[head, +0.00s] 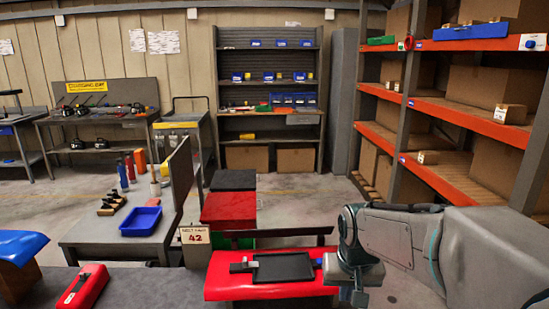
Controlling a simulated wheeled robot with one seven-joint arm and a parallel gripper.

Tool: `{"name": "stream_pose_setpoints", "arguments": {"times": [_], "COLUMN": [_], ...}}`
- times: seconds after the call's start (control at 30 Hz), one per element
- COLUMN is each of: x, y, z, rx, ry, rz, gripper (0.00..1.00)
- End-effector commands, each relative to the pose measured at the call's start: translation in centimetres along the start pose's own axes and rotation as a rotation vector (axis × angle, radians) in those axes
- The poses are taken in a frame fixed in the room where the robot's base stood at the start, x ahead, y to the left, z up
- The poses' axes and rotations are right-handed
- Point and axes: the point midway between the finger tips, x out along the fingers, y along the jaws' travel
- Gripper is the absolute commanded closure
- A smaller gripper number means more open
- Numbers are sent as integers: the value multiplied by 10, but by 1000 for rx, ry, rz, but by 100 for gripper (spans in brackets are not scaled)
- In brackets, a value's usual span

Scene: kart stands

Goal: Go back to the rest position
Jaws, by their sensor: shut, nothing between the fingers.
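My arm reaches in from the right of the head view, grey with teal joint rings. My gripper (357,298) points down at the lower right, just right of the red kart stand (225,290). It is shut and holds nothing. Its fingertips are near the bottom edge of the picture. A black tray (283,267) lies on top of the red stand, to the left of my gripper and apart from it. Whether the gripper touches the stand's side cannot be told.
A grey bench with a blue bin (141,221) is further left. Another red piece (82,288) lies at the lower left. Orange shelving (470,116) stands at the right. Open floor (310,195) lies beyond the stand.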

Motion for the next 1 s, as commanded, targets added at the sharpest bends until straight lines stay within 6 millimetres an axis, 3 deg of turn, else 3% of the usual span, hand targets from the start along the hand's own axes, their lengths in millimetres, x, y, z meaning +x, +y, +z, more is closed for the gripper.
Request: {"name": "stream_pose_setpoints", "arguments": {"times": [0.2, 0.43, 0.6, 1.0], "x": [-26, -34, -34, -33], "y": [9, 12, 11, 11], "z": [68, 120, 135, 135], "rx": [-35, -73, -85, -86], "ry": [27, 48, 53, 53], "rz": [-42, -29, -19, -18], "gripper": [100, 100, 100, 100]}}
